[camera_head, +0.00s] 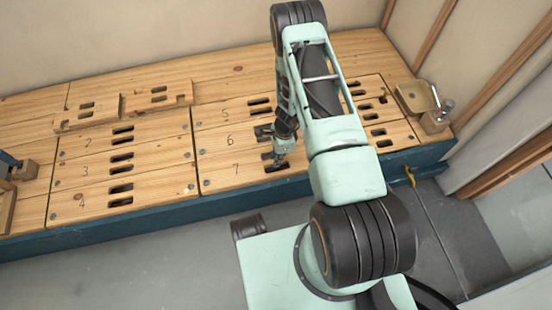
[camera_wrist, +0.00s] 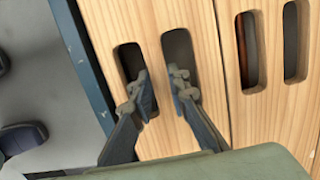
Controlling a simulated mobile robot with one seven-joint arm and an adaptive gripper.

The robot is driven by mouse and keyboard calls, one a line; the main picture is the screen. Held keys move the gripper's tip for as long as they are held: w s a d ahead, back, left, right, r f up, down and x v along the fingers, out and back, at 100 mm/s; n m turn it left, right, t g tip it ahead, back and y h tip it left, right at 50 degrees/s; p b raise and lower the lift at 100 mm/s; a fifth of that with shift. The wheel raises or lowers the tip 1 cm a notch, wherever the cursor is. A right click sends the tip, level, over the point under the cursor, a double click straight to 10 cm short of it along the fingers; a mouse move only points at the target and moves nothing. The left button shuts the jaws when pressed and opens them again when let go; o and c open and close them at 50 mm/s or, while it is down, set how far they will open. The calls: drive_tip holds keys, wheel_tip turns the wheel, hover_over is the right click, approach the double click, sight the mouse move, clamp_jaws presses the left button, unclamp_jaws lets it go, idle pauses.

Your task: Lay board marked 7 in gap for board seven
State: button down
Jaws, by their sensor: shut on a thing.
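The board marked 7 (camera_head: 222,178) lies in the front row of the wooden bench, below the board marked 6 (camera_head: 215,146). It looks about level with its neighbours; my arm hides its right part. My gripper (camera_head: 279,154) is at its pair of slots. In the wrist view my gripper (camera_wrist: 163,88) has one finger in each slot, shut on the strip between the slots of board 7 (camera_wrist: 158,60). A thin seam separates it from the board beside it. I cannot tell whether it is fully seated.
Boards marked 2, 3 and 4 (camera_head: 98,201) fill the left section. A small tray (camera_head: 416,98) stands at the right end. The blue bench front (camera_head: 150,221) drops to open grey floor (camera_head: 130,270).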

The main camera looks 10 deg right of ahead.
drive_tip(key=shift+f, duration=0.1)
idle(0.5)
drive_tip(key=c, duration=1.8)
unclamp_jaws()
drive_tip(key=shift+o, duration=0.2)
wheel_tip(320, 180, up, 12)
drive_tip(key=d, duration=0.1)
drive_tip(key=shift+d, duration=0.4)
